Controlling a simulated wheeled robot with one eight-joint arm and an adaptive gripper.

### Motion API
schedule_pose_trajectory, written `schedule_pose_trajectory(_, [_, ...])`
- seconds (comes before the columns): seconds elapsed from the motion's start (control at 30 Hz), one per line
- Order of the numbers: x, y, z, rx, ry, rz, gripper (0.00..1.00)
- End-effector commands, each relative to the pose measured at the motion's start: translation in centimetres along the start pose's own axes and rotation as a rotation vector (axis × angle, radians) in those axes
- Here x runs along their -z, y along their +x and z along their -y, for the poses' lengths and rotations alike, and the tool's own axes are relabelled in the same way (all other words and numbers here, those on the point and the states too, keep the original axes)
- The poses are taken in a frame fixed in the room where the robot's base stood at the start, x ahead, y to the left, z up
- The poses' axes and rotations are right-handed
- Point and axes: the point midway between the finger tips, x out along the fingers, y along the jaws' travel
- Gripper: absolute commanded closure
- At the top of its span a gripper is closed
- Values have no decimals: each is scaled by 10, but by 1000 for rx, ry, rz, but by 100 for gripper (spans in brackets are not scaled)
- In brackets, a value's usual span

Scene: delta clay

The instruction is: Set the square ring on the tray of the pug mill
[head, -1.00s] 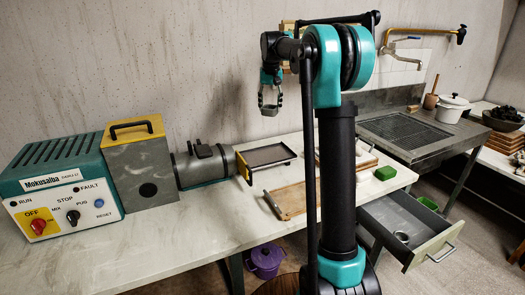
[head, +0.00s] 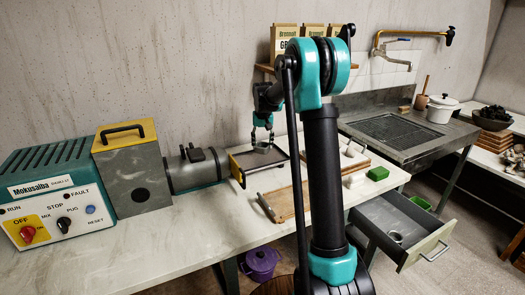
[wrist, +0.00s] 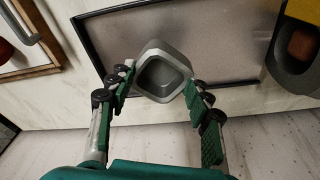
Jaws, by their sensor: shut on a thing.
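The square ring (wrist: 163,72) is a small grey hollow frame with rounded corners. My gripper (wrist: 160,88) is shut on it, with a finger on each side; in the head view the gripper (head: 262,135) points down with the ring (head: 263,147) at its tips. The pug mill's tray (head: 268,161) is a shallow grey tray with a dark rim, right of the mill's barrel. In the wrist view the ring overlaps the tray (wrist: 225,38) near its rim. Whether the ring touches the tray is unclear.
The pug mill's barrel (head: 195,170) and yellow-edged outlet (wrist: 296,52) stand beside the tray. A wooden board (head: 287,202) lies in front of it, and a green block (head: 377,173) sits farther right. An open drawer (head: 400,230) juts out below the table. Bags stand on a shelf (head: 262,69) behind.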

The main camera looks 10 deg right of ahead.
Motion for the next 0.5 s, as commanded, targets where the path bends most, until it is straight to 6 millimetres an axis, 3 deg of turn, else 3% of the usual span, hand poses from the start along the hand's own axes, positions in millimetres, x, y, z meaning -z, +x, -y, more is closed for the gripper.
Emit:
schedule_pose_trajectory(0.23, [-4, 30, 0, 0, 0, 0, 84])
schedule_pose_trajectory(0.5, [-5, 32, 0, 0, 0, 0, 84])
